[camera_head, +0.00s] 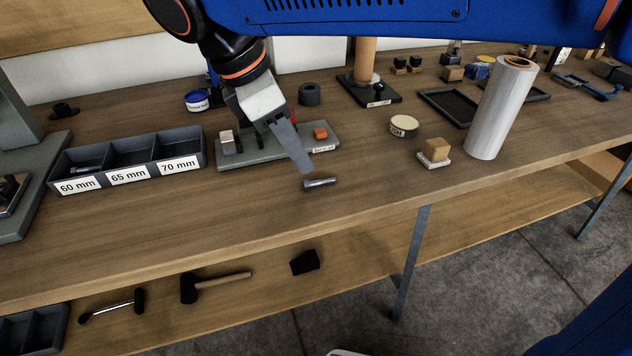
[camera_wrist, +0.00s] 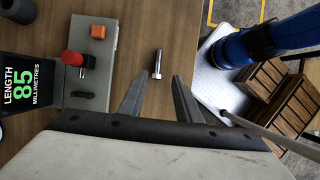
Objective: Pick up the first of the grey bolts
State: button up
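A grey bolt (camera_head: 320,183) lies on the wooden workbench near its front edge. In the wrist view the bolt (camera_wrist: 157,64) lies ahead of the fingertips, roughly midway between them. My gripper (camera_head: 305,170) is above the bench just behind the bolt in the head view. In the wrist view its two fingers (camera_wrist: 160,80) are spread apart with nothing between them. Another grey bolt (camera_head: 82,170) lies in the 60 mm compartment of the dark sorting tray (camera_head: 128,174). The 65 mm and 70 mm compartments look empty.
A grey measuring fixture (camera_head: 240,160) with an orange block stands behind the bolt; its display (camera_wrist: 20,95) reads 85 millimetres. The bench around the bolt is clear.

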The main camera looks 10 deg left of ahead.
aim_at(315, 181)
jog(key=shift+a+x, duration=0.15)
jog(key=shift+x, duration=1.65)
jog(key=shift+a+x, duration=0.15)
jog(key=shift+x, duration=1.65)
jog(key=shift+w+f, duration=0.1)
jog(key=shift+c, duration=0.7)
grip_shut()
